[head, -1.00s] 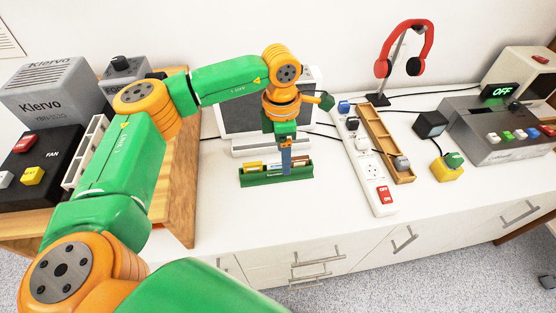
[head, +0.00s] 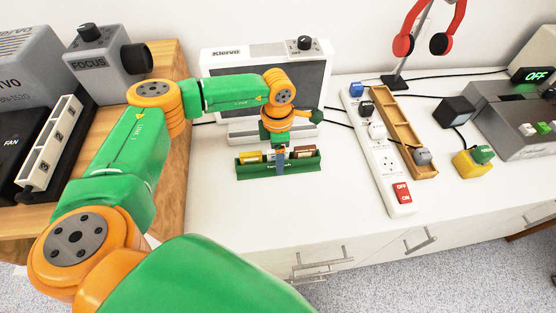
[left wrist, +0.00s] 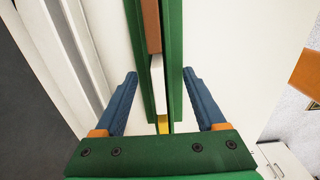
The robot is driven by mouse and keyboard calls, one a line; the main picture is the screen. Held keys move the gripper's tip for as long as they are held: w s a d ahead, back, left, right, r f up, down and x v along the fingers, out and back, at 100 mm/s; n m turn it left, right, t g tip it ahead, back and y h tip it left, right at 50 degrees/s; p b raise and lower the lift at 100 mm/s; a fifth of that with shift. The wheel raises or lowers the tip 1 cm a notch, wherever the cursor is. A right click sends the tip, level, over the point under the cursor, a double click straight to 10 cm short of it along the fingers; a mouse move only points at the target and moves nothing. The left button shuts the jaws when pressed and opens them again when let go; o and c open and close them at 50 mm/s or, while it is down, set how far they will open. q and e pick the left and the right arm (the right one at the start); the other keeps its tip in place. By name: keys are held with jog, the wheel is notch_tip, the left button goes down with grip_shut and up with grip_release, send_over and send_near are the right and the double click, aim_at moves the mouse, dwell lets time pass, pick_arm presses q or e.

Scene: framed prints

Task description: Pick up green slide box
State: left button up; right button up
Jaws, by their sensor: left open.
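The green slide box (head: 305,166) is a long, narrow open tray on the white counter, in front of the grey-screened unit. It holds several small coloured items, yellow, white and reddish-brown. My left gripper (head: 281,164) points down over the middle of the box. In the left wrist view, the box (left wrist: 175,50) runs between the two blue fingers of my gripper (left wrist: 159,78), one on each side. The fingers are open, with a visible gap to the box on both sides. My right gripper does not show.
The Klervo screen unit (head: 322,75) stands close behind the box. A white power strip (head: 390,168) and a wooden tray (head: 405,120) lie to the right. A wooden board (head: 172,185) is at the left. The counter (head: 230,205) before the box is clear.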

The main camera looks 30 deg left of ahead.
pick_arm(q)
grip_shut()
dwell(0.3)
